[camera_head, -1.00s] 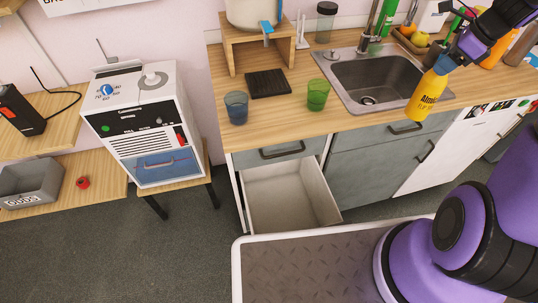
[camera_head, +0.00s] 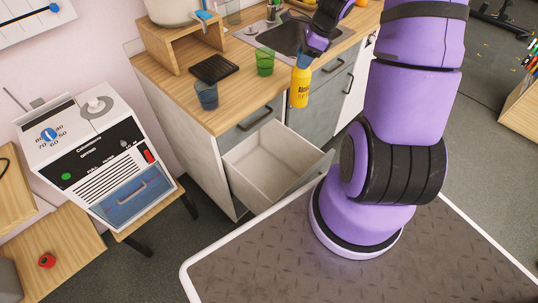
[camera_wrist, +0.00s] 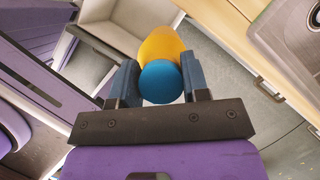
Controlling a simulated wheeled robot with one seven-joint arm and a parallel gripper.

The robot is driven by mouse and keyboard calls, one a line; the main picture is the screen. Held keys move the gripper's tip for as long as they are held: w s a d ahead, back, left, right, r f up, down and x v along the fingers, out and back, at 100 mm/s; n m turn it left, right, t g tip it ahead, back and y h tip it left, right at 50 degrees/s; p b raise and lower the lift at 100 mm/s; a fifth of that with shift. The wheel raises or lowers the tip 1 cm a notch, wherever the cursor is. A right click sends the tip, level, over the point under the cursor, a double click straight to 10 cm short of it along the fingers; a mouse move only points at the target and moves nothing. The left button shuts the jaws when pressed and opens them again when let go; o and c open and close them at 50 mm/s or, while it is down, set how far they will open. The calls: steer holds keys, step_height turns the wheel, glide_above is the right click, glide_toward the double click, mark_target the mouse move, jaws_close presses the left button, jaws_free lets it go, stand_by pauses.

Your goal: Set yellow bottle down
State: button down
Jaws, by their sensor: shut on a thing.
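The yellow bottle (camera_head: 299,88) hangs upright in my gripper (camera_head: 307,57), in front of the counter edge and to the right of the open drawer in the head view. In the wrist view the bottle (camera_wrist: 161,45) shows its blue cap (camera_wrist: 160,81) toward the camera, between the two blue fingers. My gripper (camera_wrist: 158,85) is shut on the bottle near its cap. The open drawer (camera_wrist: 105,45) lies at the upper left in the wrist view. The bottle touches nothing below it that I can see.
The wooden counter (camera_head: 176,92) carries a blue glass (camera_head: 207,96), a green glass (camera_head: 265,62) and a black rack (camera_head: 214,69). The sink (camera_head: 285,37) is behind the gripper. The open drawer (camera_head: 265,165) looks empty. A white machine (camera_head: 97,150) stands at left.

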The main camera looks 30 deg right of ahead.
steer(key=s+a+f+n, duration=0.2)
steer(key=a+f, duration=0.2)
steer(key=f, duration=0.6)
steer(key=s+a+f+n+g, duration=0.15)
steer(key=a+f, duration=0.25)
steer(key=f, duration=0.6)
steer(key=s+a+f+n, duration=0.1)
steer(key=s+a+f, duration=0.25)
steer(key=f, duration=0.55)
step_height(320, 180, down, 14)
steer(key=w+a+f, duration=0.1)
steer(key=w+a, duration=0.1)
steer(key=w, duration=0.6)
steer(key=shift+w+f+y, duration=0.15)
steer(key=shift+w+y, duration=0.05)
steer(key=shift+y, duration=0.2)
steer(key=c, duration=0.6)
jaws_free()
steer(key=shift+f, duration=0.1)
